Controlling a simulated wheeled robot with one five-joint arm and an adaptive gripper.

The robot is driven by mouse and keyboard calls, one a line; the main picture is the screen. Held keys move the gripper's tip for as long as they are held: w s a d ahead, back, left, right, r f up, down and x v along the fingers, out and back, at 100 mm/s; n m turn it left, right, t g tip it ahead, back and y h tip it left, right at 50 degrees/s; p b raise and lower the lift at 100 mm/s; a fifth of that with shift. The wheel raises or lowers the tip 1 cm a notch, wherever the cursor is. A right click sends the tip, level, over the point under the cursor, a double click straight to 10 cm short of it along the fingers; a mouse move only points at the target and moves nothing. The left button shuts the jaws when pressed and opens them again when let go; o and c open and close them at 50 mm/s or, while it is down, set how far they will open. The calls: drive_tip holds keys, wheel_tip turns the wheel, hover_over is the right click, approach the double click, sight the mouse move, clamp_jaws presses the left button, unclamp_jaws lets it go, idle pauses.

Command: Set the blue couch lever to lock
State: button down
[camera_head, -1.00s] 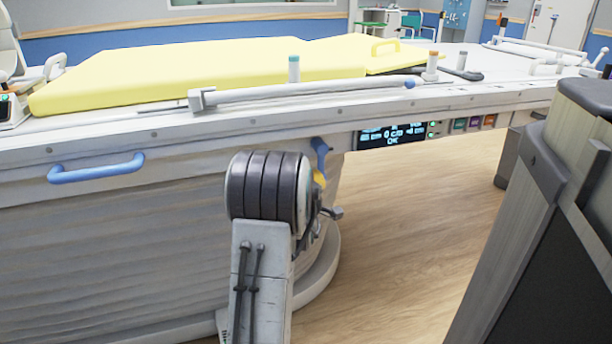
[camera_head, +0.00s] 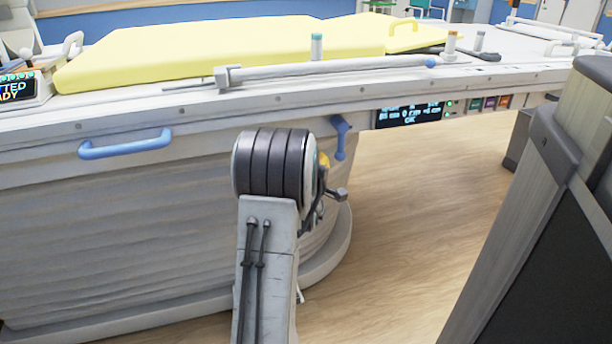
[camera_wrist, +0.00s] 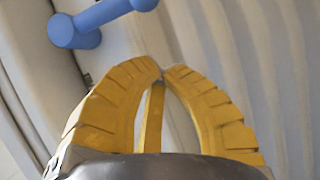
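The blue couch lever (camera_head: 341,138) hangs down from the couch side, below the top edge and just left of the small display. In the wrist view the blue lever (camera_wrist: 100,18) is at the upper left, with its round hub at its left end. My gripper (camera_wrist: 162,70) has yellow ribbed fingers whose tips meet or nearly meet, with nothing between them. The lever is beyond the fingertips and apart from them. In the head view my gripper (camera_head: 323,161) is mostly hidden behind my arm's dark joint, a little below and left of the lever.
The couch (camera_head: 60,138) carries a yellow mattress (camera_head: 200,55) and a white rail (camera_head: 330,68). A fixed blue handle (camera_head: 125,144) is on its side at left. A lit display (camera_head: 408,115) sits right of the lever. Wooden floor (camera_head: 410,220) is open at right.

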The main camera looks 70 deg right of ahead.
drive_tip(key=p+v, duration=0.1)
drive_tip(key=v, duration=0.7)
drive_tip(key=shift+a+f, duration=0.2)
drive_tip(key=shift+a, duration=0.05)
drive_tip(key=w+a+r+t+y+p, duration=0.5)
drive_tip(key=w+a+r+y+p, duration=0.5)
drive_tip(key=w+a+r+p, duration=0.95)
drive_tip(key=a+r+y+p, duration=0.1)
drive_tip(key=a+r+p, duration=0.25)
drive_tip(key=a, duration=0.25)
drive_tip(key=s+a+r+g+y+p, duration=0.1)
drive_tip(key=a+r+y+p, duration=0.15)
drive_tip(key=a+p, duration=0.3)
drive_tip(key=a+r+y+p, duration=0.1)
drive_tip(key=a+r+p, duration=0.2)
drive_tip(key=a, duration=0.4)
drive_tip(key=s+a+r+m+g+y+p, duration=0.1)
drive_tip(key=s+a+r+g+y+p, duration=0.1)
drive_tip(key=s+a+r+p, duration=0.6)
drive_tip(key=s+a+g+p, duration=0.1)
drive_tip(key=s+a, duration=0.1)
drive_tip(key=shift+s+a+r+g, duration=0.2)
drive_tip(key=shift+a+r+g, duration=0.15)
drive_tip(key=shift+r+g, duration=0.05)
